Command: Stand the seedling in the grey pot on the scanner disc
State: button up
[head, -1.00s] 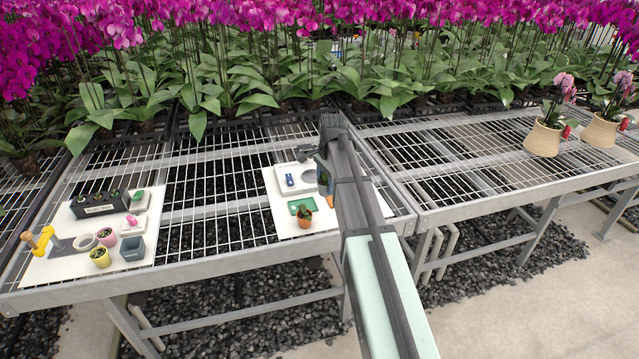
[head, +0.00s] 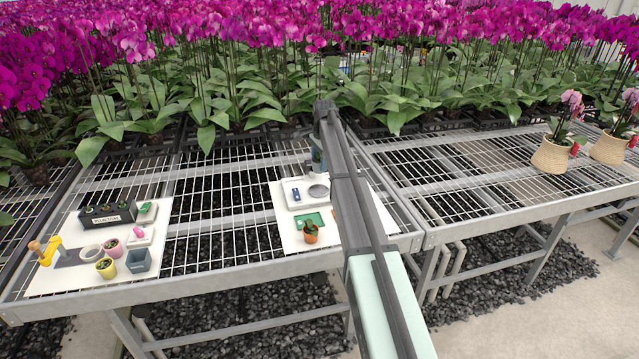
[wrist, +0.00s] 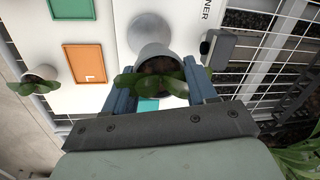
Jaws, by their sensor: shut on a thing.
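My gripper (wrist: 160,88) is shut on the grey pot (wrist: 152,50), its blue fingers on either side of the rim. The seedling (wrist: 150,82) in it shows green leaves over dark soil. The scanner disc (wrist: 148,29) is a round grey plate on the white scanner, just beyond the pot in the wrist view and partly covered by it. In the head view the disc (head: 319,192) looks bare, and my gripper (head: 317,155) appears behind and above it. The pot's base and its height over the disc are hidden.
A dark block (wrist: 220,48) stands beside the disc. An orange card (wrist: 88,62) and a potted plant (wrist: 40,76) are left in the wrist view. An orange pot (head: 310,232) stands at the white board's front. Several pots and a black tray (head: 107,215) occupy the left board.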

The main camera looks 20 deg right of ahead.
notch_tip(320, 180, down, 8)
jog(key=shift+f, duration=0.1)
dwell(0.4)
jog(key=shift+f, duration=0.1)
jog(key=o, duration=1.1)
jog(key=shift+c, duration=0.2)
jog(key=r, duration=0.4)
jog(key=s+r, duration=0.1)
jog(key=r, duration=0.7)
jog(key=shift+s+d+r, duration=0.1)
jog(key=shift+s+d, duration=0.1)
jog(key=shift+s, duration=0.15)
